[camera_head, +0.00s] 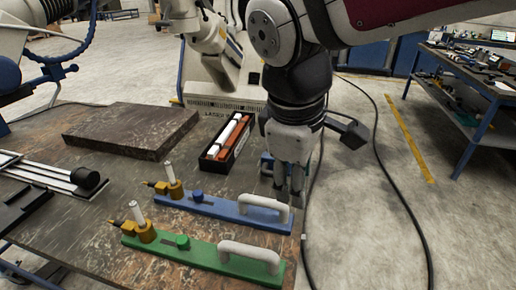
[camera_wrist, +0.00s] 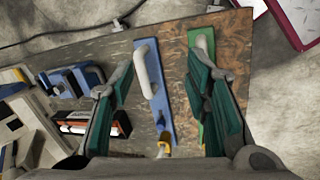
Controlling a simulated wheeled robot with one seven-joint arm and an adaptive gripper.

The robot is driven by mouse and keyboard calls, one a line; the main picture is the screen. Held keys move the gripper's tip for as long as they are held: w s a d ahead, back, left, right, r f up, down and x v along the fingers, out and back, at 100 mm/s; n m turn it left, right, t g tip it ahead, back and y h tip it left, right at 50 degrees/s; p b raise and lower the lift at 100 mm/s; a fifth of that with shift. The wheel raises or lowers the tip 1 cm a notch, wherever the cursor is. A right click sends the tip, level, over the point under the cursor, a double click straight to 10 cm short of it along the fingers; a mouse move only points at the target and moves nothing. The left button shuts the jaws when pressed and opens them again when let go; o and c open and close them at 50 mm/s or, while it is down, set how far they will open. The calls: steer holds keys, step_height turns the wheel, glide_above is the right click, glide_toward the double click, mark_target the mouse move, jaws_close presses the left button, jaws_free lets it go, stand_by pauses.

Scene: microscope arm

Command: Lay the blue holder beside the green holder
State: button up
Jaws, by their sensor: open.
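The blue holder (camera_head: 226,208) lies on the worn table in the head view, with a white handle at its right end and a brass fitting with a white peg at its left. The green holder (camera_head: 200,250) lies in front of it, roughly parallel, with a gap between them. My gripper (camera_head: 288,190) is above the blue holder's handle end. In the wrist view my open gripper (camera_wrist: 163,85) has its fingers on either side of the blue holder (camera_wrist: 153,100), with its white handle between them. The green holder (camera_wrist: 203,45) is partly hidden behind the right finger. I cannot tell the height above the handle.
A dark box (camera_head: 228,140) with white and orange rods stands behind the holders. Another blue item (camera_head: 267,165) is partly hidden behind my gripper. A dark slab (camera_head: 132,130) and metal rails (camera_head: 50,172) lie at the left. Bare table (camera_head: 80,225) shows left of the green holder.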

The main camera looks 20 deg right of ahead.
steer(key=s+f+m+y, duration=0.2)
steer(key=s+m, duration=0.6)
steer(key=s, duration=0.3)
steer(key=shift+d+m+t, duration=0.3)
steer(key=shift+d, duration=0.15)
step_height(320, 180, up, 11)
steer(key=t+p, duration=0.2)
steer(key=p, duration=0.7)
steer(key=shift+d+f, duration=0.15)
steer(key=shift+d, duration=0.05)
